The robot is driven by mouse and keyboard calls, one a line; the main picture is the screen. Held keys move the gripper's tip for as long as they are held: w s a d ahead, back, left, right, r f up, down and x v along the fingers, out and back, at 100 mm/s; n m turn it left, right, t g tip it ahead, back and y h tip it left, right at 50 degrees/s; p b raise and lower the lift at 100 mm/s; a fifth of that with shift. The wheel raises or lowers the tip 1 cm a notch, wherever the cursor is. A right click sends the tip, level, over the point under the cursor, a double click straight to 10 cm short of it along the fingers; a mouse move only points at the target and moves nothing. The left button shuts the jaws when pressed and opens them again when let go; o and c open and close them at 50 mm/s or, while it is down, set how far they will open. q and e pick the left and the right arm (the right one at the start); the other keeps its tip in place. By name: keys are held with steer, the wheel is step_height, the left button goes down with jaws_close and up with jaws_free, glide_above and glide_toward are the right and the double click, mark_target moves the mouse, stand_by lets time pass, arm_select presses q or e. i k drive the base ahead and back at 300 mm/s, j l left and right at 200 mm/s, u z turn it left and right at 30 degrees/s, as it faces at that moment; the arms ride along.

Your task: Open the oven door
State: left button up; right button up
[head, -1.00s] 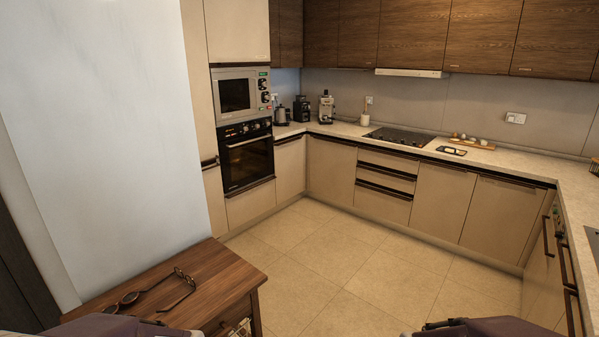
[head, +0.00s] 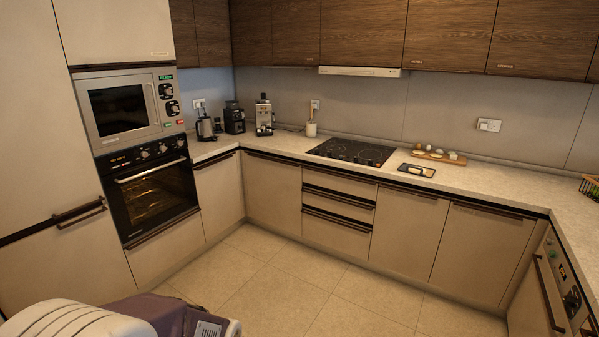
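The built-in black oven (head: 150,192) is in the tall cabinet at the left of the head view, under a silver microwave (head: 126,106). The oven door is shut. Its light horizontal handle (head: 152,171) runs along the door's top edge, below a row of knobs. The inside glows faintly through the glass. A purple and white part of my arm shows at the bottom left, well short of the oven. I see neither gripper's fingers in this view.
The tiled floor (head: 262,268) in front of the oven is clear. Drawers (head: 338,204) and a cooktop (head: 352,151) line the back. Another appliance with a control panel (head: 560,268) is at the right edge. A cabinet handle (head: 79,213) sticks out left of the oven.

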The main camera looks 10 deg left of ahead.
mark_target(112, 182)
steer(key=i+j+u, duration=0.1)
steer(key=i+u, duration=0.75)
steer(key=i+l+u, duration=0.25)
steer(key=i+u, duration=0.2)
steer(key=i+j+u, duration=0.15)
steer(key=i+u, duration=0.2)
steer(key=i, duration=0.4)
steer(key=i+u, duration=0.35)
steer(key=i, duration=0.35)
